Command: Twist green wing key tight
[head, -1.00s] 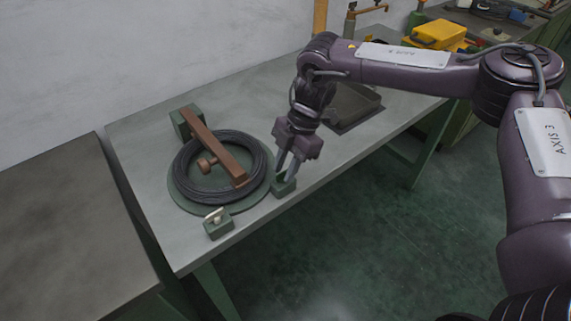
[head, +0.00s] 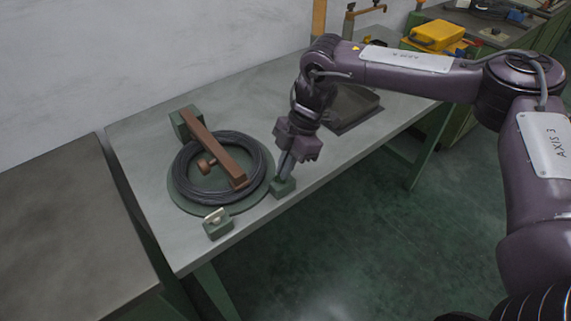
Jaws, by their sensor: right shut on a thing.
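My right gripper (head: 286,171) comes down from above onto a small green block (head: 283,188) at the front edge of the workbench. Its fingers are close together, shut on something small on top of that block. The fingers hide most of what they hold, so the green wing key itself does not show clearly. A second small green block (head: 218,229) with a pale piece on top (head: 214,214) stands to the left along the same edge. My left gripper is not in view.
A dark wire coil (head: 190,200) lies on a round green plate, with a brown bar (head: 216,150) across it from a green block. A dark tray (head: 352,108) lies behind my right gripper. A yellow box (head: 437,36) stands at the back. The bench (head: 150,140) is bare at the left.

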